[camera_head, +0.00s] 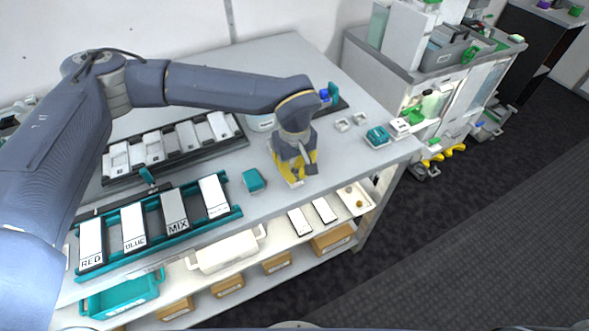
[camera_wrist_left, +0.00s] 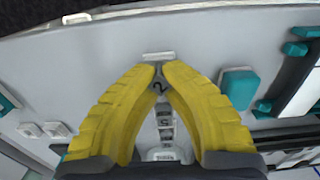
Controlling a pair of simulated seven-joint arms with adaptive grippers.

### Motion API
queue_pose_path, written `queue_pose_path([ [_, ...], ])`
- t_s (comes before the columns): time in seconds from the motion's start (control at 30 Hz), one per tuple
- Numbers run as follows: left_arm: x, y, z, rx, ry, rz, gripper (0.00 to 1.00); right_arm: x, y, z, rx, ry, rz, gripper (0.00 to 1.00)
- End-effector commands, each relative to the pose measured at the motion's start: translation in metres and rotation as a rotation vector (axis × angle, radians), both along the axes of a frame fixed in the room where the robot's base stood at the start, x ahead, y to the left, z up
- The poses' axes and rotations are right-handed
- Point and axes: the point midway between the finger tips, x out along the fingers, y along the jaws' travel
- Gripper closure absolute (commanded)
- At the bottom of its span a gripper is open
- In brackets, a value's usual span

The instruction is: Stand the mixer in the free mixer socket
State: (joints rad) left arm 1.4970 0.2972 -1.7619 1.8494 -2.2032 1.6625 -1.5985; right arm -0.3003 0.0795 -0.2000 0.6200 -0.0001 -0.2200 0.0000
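My left gripper (camera_head: 299,174) points down over the table near its front edge. Its yellow fingers converge, with tips almost meeting, in the left wrist view (camera_wrist_left: 160,70). A small grey piece with a dark mark (camera_wrist_left: 160,84) shows between the tips; I cannot tell whether it is gripped or lies behind them. A white plate (camera_wrist_left: 158,56) lies just beyond the tips. I cannot identify the mixer with certainty. Two small white square sockets (camera_head: 342,125) (camera_head: 360,118) stand to the right; which one is free is unclear. My right gripper is out of view.
A teal block (camera_head: 254,181) lies left of the gripper. A teal rack (camera_head: 148,255) holds labelled cartridges, including RED, BLUE and MIX. A dark rack (camera_head: 120,178) of white units stands behind. A teal block (camera_head: 377,136) stands near the right edge.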

Motion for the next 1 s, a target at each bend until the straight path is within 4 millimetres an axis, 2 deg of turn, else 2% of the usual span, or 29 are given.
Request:
queue_pose_path([
  [0.23,0.0001,0.0,0.0001,0.0,0.0,0.0,1.0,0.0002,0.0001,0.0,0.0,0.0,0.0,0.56],
  [0.27,0.0001,0.0,0.0002,0.0,0.0,0.0,0.91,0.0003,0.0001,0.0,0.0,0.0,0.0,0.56],
  [0.43,0.0001,0.0,0.0002,0.0,0.0,0.0,0.71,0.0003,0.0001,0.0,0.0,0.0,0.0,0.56],
  [0.6,0.0001,0.0,0.0002,0.0,0.0,0.0,0.69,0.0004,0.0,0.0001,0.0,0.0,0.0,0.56],
  [0.7,0.0001,0.0,0.0001,0.0,0.0,0.0,0.56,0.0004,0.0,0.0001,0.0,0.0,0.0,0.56],
  [0.8,0.0001,0.0,0.0001,0.0,0.0,0.0,0.46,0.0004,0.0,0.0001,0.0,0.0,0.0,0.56],
  [1.0,0.0002,0.0001,0.0003,0.0,0.0,0.0,0.46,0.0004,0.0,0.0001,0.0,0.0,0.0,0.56],
])
